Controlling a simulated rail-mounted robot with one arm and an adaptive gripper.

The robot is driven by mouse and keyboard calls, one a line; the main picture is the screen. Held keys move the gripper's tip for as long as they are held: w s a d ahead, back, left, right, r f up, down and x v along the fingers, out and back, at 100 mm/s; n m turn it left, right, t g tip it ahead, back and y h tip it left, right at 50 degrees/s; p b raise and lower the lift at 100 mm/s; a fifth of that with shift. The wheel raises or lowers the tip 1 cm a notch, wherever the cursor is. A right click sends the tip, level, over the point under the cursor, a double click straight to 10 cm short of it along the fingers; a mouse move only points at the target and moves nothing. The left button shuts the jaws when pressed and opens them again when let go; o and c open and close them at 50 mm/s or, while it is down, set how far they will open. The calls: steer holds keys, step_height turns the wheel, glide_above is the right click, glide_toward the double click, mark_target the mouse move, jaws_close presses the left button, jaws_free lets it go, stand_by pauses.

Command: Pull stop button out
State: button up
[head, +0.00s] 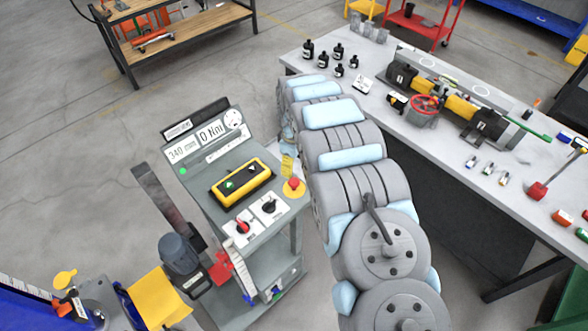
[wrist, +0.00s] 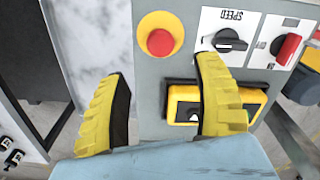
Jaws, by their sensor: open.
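The stop button is a red round cap on a yellow disc. In the head view the stop button (head: 293,184) sits at the right edge of the grey control panel (head: 215,205), close beside my arm. In the wrist view the stop button (wrist: 160,42) is at the top middle. My gripper (wrist: 160,75) has yellow fingers spread wide apart, with nothing between them. The button lies ahead, between the lines of the two fingers, apart from both. The right finger overlaps the panel near the speed knob (wrist: 230,40).
A yellow box with buttons (head: 242,182), a red-tipped switch (head: 243,226) and a black knob (head: 269,206) are on the panel near the stop button.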

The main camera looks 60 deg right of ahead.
steer(key=shift+r, duration=1.65)
